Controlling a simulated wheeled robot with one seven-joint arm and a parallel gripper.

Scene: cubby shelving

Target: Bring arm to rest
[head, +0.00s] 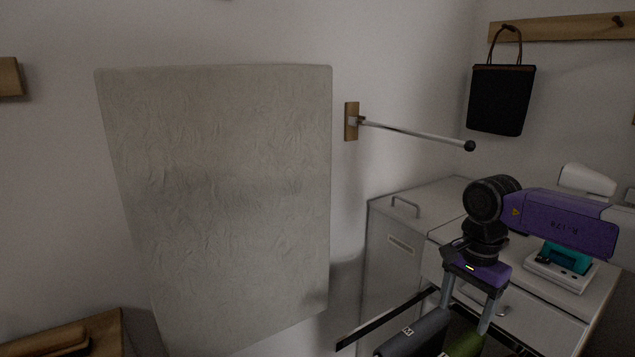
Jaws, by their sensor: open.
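My gripper (466,312) is at the lower right of the head view, at the end of my purple and black arm. Its two grey fingers point down and stand apart, so it is open. Just below the fingers are a dark grey item (412,335) with a small white mark and a green item (464,346), both cut off by the picture's lower edge. I see nothing clearly gripped between the fingers. I cannot tell whether the fingertips touch these items.
A white cabinet (392,250) with a white device (560,268) on top stands behind my arm. A metal rod (415,133) juts from the wall. A black bag (501,100) hangs at upper right. A large pale panel (225,190) fills the left-centre. A wooden surface (105,330) is at lower left.

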